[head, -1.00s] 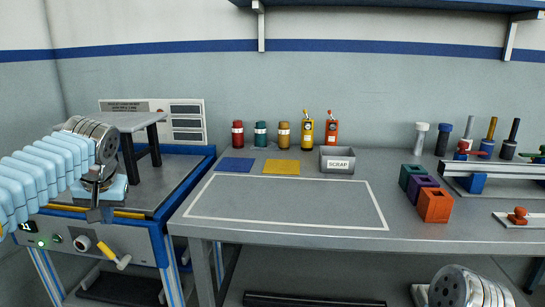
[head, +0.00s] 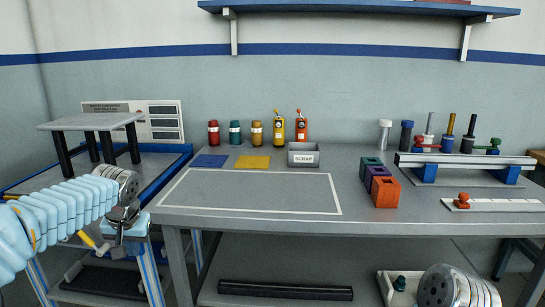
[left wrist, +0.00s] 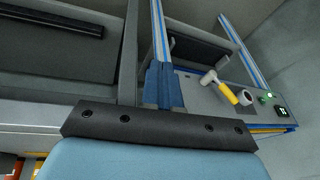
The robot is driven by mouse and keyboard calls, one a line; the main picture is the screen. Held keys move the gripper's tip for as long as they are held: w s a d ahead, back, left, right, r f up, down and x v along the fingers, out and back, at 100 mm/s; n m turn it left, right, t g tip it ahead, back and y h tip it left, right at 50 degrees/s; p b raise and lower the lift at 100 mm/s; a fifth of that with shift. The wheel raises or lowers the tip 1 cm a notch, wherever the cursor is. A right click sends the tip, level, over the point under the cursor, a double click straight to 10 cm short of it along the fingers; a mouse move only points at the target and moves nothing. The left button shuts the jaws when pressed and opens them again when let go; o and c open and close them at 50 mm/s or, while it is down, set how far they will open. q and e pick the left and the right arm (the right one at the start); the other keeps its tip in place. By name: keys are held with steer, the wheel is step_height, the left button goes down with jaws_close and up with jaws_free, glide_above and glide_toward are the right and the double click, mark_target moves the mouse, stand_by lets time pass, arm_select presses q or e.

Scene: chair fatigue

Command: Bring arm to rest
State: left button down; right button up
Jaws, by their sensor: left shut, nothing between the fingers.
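My left arm comes in from the left in the head view. Its gripper (head: 119,247) is shut and empty, pointing down in front of the test rig, left of the bench's front left corner. In the left wrist view a dark bolted bar of my gripper (left wrist: 155,130) crosses the lower part, with nothing held. My right arm shows only as a silver wrist part (head: 458,288) at the bottom right; its gripper is out of frame. A small grey stool with black legs (head: 90,122) stands on the rig's blue-edged top (head: 180,166), behind my left arm.
The grey bench (head: 330,222) has a clear white-outlined area. Behind it stand a scrap bin (head: 303,160), coloured mats and bottles. Coloured blocks (head: 386,193) and a clamp fixture (head: 465,160) are to the right.

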arm_select(q)
steer(key=s+d+f+m+g+h, duration=0.15)
steer(key=d+f, duration=0.35)
steer(key=f, duration=0.5)
steer(key=s+d+f+h, duration=0.25)
steer(key=d+f, duration=0.25)
steer(key=f, duration=0.5)
steer(key=s+d+f+h, duration=0.15)
steer(key=d+f, duration=0.35)
steer(key=f, duration=0.5)
steer(key=s+d+f+n, duration=0.1)
steer(key=s+d+f, duration=0.2)
steer(key=s+f, duration=0.3)
steer(key=s+d+f+n+g, duration=0.1)
steer(key=s+d+f, duration=0.3)
steer(key=s, duration=0.9)
step_height(320, 180, down, 3)
steer(key=shift+s+d+r+h, duration=0.15)
steer(key=shift+s+d+h, duration=0.15)
steer(key=shift+s+h, duration=0.05)
